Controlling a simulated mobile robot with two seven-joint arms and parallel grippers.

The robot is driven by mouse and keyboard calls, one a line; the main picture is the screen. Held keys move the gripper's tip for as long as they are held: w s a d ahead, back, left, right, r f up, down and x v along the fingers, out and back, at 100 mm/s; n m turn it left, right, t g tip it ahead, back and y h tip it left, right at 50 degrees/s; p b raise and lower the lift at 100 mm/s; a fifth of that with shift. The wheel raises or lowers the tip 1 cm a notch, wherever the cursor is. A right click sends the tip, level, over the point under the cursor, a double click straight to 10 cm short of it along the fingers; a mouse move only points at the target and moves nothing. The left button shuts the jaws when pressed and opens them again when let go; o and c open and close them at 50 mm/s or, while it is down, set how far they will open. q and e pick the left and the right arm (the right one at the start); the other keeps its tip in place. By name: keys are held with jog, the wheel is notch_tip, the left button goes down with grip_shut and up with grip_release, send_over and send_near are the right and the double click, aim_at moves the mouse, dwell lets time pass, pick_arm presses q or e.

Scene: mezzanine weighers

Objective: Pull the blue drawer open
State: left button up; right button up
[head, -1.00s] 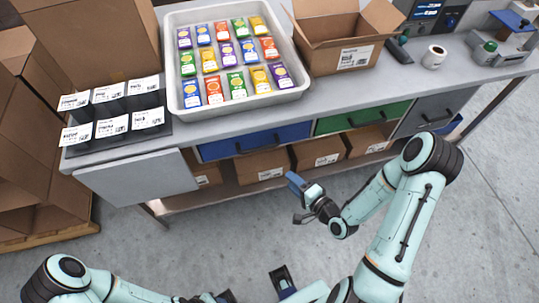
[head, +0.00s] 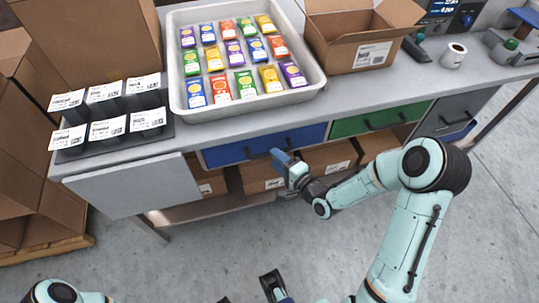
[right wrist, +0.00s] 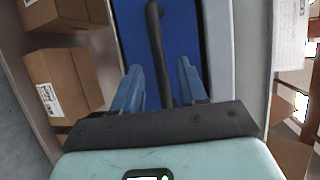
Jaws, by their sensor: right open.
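The blue drawer (head: 232,154) is shut, set under the worktop left of a green drawer. Its dark bar handle (right wrist: 157,55) shows in the right wrist view against the blue front (right wrist: 182,30). My right gripper (head: 277,157) is at the right part of the blue drawer's front. It is open, its two blue fingers (right wrist: 160,88) on either side of the handle, with a gap visible on each side. In the head view the gripper hides part of the handle. My left gripper (head: 272,287) shows only partly at the bottom edge; its jaws cannot be made out.
The green drawer (head: 350,124) and a grey drawer (head: 430,122) are to the right. Cardboard boxes (head: 262,172) stand on the shelf below. On the worktop are a tray of coloured packets (head: 178,105), an open carton (head: 345,55) and labelled dark bins (head: 125,110).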

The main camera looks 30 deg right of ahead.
pick_arm(q)
jog(key=shift+w+f, duration=0.15)
jog(key=shift+f, duration=0.1)
pick_arm(e)
jog(key=shift+x, duration=2.1)
grip_shut()
pick_arm(q)
jog(key=shift+a, duration=0.1)
pick_arm(e)
jog(key=shift+s, duration=0.15)
